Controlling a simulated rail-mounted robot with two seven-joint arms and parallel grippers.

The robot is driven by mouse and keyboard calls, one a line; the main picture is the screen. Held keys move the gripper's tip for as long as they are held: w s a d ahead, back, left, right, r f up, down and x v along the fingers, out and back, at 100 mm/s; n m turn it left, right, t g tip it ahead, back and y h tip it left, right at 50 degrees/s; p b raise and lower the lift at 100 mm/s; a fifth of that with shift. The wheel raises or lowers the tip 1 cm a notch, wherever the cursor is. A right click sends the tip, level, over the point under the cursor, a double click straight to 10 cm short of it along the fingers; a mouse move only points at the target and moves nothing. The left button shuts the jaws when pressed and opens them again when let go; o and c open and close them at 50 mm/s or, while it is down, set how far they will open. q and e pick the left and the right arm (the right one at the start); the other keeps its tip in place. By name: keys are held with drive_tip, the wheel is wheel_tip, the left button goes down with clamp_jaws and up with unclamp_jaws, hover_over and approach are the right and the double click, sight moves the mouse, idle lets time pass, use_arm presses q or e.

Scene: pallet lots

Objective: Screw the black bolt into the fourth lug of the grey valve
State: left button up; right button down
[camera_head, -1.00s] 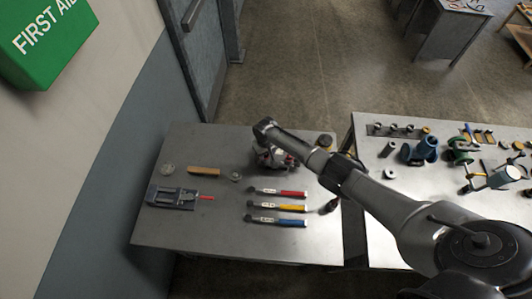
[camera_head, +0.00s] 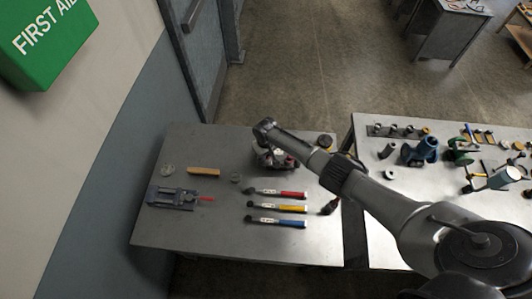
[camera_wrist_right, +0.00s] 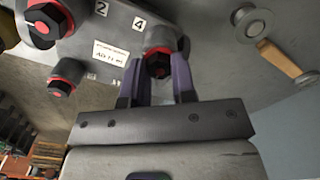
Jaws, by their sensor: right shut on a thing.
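The grey valve (camera_wrist_right: 125,35) fills the upper left of the right wrist view, with number tags 2 and 4 and a white label. It also shows under my right arm in the head view (camera_head: 272,160), partly covered. My right gripper (camera_wrist_right: 158,73) is shut on a black bolt (camera_wrist_right: 159,66), which sits at the lug beside tag 4 with red around its head. How deep it sits is hidden. Other black bolt heads with red rings (camera_wrist_right: 47,20) (camera_wrist_right: 62,79) show on other lugs. My left gripper is not in view.
On the bench (camera_head: 165,232) lie red, yellow and blue-handled tools (camera_head: 293,208), a grey vice (camera_head: 170,198) and a wooden-handled piece (camera_head: 204,171). A second table (camera_head: 390,230) at the right carries several parts. The bench's front left is clear.

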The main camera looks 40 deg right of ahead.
drive_tip(key=shift+r+m+p, duration=0.15)
drive_tip(key=shift+m+p, duration=0.45)
drive_tip(key=shift+m, duration=0.4)
drive_tip(key=shift+m+p, duration=0.35)
drive_tip(key=shift+m, duration=0.65)
drive_tip(key=m, duration=0.3)
drive_tip(key=shift+p, duration=0.4)
drive_tip(key=m+p, duration=0.1)
drive_tip(key=m, duration=1)
drive_tip(key=shift+f, duration=0.2)
drive_tip(key=m, duration=0.6)
drive_tip(key=shift+f+p, duration=0.1)
drive_tip(key=shift+p, duration=0.2)
drive_tip(key=c, duration=1.2)
unclamp_jaws()
drive_tip(key=shift+c, duration=0.2)
drive_tip(key=shift+o, duration=0.7)
